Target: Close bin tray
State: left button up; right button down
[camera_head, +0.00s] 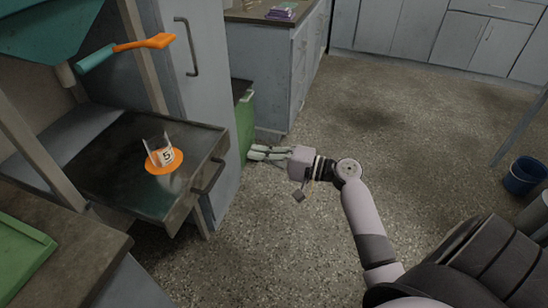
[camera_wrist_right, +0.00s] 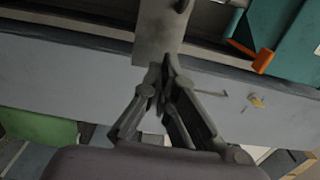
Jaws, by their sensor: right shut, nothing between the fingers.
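The bin tray (camera_head: 105,190) is a dark metal tray, pulled out at the left of the head view, with a bar handle (camera_head: 208,177) on its front. A clear container marked 5 (camera_head: 160,152) stands in it on an orange disc (camera_head: 165,168). My right gripper (camera_head: 254,153) is shut and empty. It is to the right of the tray front, apart from the handle in the picture. Its shut fingers also show in the right wrist view (camera_wrist_right: 165,66), against a grey surface I cannot identify. My left gripper is not in view.
An orange-and-teal brush (camera_head: 125,50) is above the tray. A grey cabinet (camera_head: 205,60) stands behind it, with a green bin (camera_head: 243,115) beside that. A counter with a green tray (camera_head: 20,255) is at lower left. Open floor lies to the right; a blue bucket (camera_head: 525,176) stands far right.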

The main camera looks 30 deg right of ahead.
aim_at(223, 147)
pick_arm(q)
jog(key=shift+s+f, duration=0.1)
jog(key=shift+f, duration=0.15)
pick_arm(e)
jog(key=x, duration=0.7)
jog(key=shift+w+a, duration=0.1)
